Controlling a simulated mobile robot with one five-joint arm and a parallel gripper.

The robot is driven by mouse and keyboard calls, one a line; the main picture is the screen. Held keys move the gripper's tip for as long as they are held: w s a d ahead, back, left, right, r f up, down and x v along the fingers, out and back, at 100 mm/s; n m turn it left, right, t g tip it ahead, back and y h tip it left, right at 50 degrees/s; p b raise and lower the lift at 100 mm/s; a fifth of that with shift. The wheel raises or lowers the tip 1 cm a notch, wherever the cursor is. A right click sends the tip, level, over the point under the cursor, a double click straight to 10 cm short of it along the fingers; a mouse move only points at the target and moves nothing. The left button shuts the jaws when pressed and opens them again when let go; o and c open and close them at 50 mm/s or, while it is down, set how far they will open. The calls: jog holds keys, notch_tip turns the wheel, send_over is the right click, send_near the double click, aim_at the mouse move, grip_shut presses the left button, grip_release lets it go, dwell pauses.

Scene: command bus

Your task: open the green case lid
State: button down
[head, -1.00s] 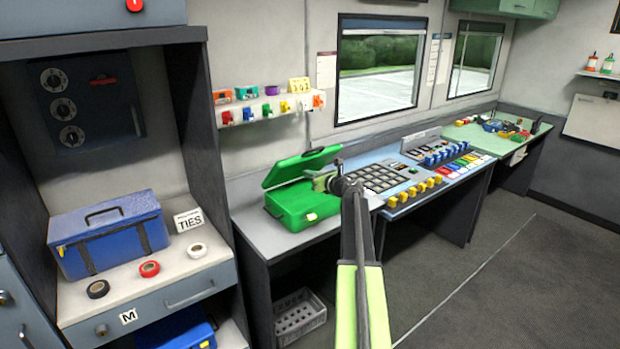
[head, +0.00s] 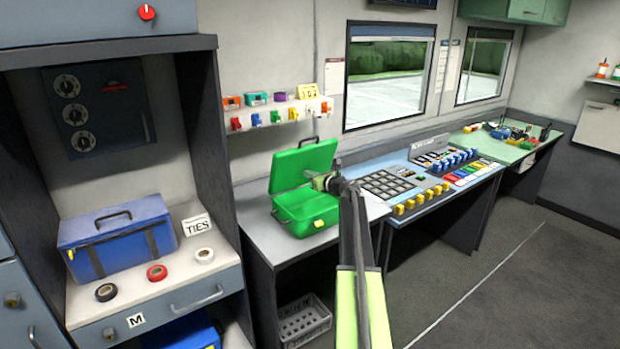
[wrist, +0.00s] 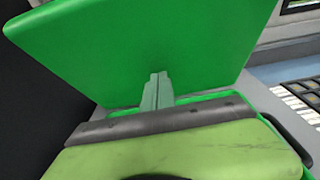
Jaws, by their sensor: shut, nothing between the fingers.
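The green case (head: 308,212) stands on the grey counter at the left end of the control desk. Its green lid (head: 303,166) is raised at a steep angle above the body, with a dark handle on its top edge. My gripper (head: 322,182) is at the right front of the lid, between lid and case body. In the wrist view my gripper's fingers (wrist: 158,88) are together and point at the inner face of the lid (wrist: 150,45). Whether the fingertips touch the lid is hard to tell.
The control desk (head: 400,212) with keys and coloured buttons is right of the case. A wall shelf (head: 285,112) with small coloured items is behind the lid. A blue case (head: 117,237) and tape rolls sit in the left alcove. Floor at right is clear.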

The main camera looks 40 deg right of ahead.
jog(key=s+a, duration=0.1)
jog(key=s, duration=2.4)
jog(key=shift+s+a, duration=0.2)
jog(key=shift+a, duration=0.1)
